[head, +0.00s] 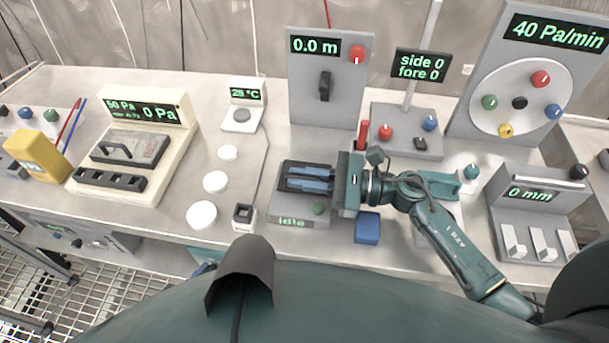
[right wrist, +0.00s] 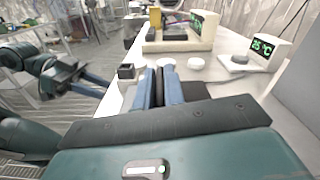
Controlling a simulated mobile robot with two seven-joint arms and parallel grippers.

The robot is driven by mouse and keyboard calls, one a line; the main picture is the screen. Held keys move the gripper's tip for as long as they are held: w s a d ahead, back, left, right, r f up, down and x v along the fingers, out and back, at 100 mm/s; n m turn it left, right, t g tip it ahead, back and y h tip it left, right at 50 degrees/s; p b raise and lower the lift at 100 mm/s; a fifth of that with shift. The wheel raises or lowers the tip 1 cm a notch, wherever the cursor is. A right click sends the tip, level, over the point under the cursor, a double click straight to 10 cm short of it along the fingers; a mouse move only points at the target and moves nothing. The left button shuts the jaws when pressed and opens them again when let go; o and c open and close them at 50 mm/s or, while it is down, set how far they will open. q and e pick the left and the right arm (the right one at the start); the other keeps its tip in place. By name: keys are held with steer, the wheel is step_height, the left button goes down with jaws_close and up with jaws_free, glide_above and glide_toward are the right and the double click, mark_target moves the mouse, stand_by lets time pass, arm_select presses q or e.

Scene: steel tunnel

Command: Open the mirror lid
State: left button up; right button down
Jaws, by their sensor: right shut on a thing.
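A grey box with a green "Idle" label (head: 281,221) and a green knob stands on the bench, near the middle of the head view. Its dark top (head: 292,167) looks like the mirror lid, lying about flat. My right gripper (head: 308,180) reaches over it from the right, its blue fingers pointing left. In the right wrist view the fingers (right wrist: 160,88) are close together on a dark, narrow thing, which looks like part of the lid. The fingers hide most of it. My left gripper (right wrist: 95,82) shows small at the left of the right wrist view, away from the box.
A blue block (head: 367,227) lies right of the box, below my right wrist. A small dark-topped cube (head: 243,215) and white discs (head: 215,182) are to the left. A grey panel reading 0.0 m (head: 322,95) stands behind. A stand with red and blue knobs (head: 412,145) is at the back right.

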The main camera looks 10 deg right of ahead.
steer(key=shift+w+d+r, duration=0.1)
steer(key=shift+r, duration=0.05)
steer(key=shift+w+d+r+m+p, duration=0.1)
steer(key=shift+w+r+m+p, duration=0.1)
steer(key=shift+w+r+m, duration=0.4)
steer(key=shift+w+d+r+m+p, duration=0.15)
steer(key=shift+r+m, duration=0.15)
steer(key=shift+m, duration=0.6)
steer(key=shift+w+r+m, duration=0.2)
steer(key=shift+r+m, duration=0.1)
steer(key=shift+m, duration=0.4)
steer(key=shift+w+d+r+m, duration=0.15)
steer(key=shift+w+m, duration=0.2)
steer(key=shift+m, duration=0.25)
steer(key=shift+w+d+r+b, duration=0.15)
steer(key=shift+w+r+b, duration=0.1)
steer(key=shift+w+b, duration=0.15)
